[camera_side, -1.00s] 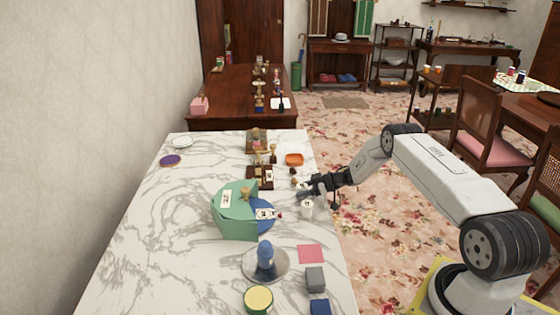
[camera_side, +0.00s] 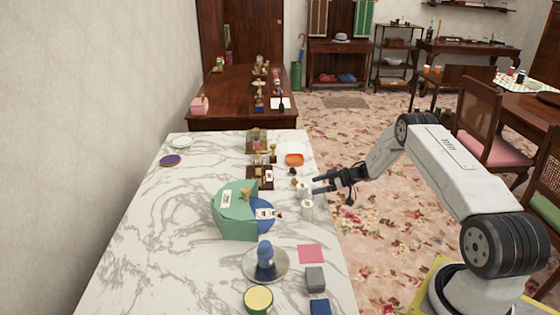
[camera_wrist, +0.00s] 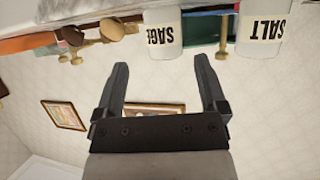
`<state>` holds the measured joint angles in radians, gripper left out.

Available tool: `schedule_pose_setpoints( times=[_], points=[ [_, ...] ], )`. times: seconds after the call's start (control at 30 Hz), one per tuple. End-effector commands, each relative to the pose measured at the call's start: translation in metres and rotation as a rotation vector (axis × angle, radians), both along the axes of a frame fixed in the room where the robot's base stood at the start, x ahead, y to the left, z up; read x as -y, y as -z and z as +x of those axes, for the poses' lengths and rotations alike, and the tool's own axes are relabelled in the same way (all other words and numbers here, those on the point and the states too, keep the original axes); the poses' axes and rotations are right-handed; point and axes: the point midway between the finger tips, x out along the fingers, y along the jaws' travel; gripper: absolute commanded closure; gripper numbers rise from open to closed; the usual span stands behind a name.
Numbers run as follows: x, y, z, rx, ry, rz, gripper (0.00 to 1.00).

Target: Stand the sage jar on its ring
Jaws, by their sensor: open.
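The sage jar (camera_wrist: 163,36) is white, and its SAGE label reads upside down in the wrist view, where the room is also inverted. In the side view the sage jar (camera_side: 304,191) stands upright on the marble counter near its right edge. My gripper (camera_side: 314,184) is open and empty just right of it, apart from it. In the wrist view my gripper's two fingers (camera_wrist: 160,66) are spread, with the sage jar beyond the gap between them. I cannot make out the ring or what lies under the jar.
A white SALT jar (camera_wrist: 262,30) stands close beside, nearer the side camera (camera_side: 307,209). A green and blue box (camera_side: 233,222) is to the left. An orange dish (camera_side: 293,159) and small wooden pieces stand beyond.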

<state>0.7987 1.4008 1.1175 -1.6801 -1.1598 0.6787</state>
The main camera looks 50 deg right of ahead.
Motion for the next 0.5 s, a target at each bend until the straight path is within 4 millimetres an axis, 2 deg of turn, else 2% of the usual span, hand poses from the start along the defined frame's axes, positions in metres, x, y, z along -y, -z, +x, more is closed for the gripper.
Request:
schedule_pose_setpoints(
  times=[0.2, 0.5],
  points=[
    [0.01, -0.007, -0.015, -0.001, 0.0, 0.001, 0.09],
    [0.012, -0.009, -0.017, 0.0, -0.001, 0.0, 0.09]
  ],
)
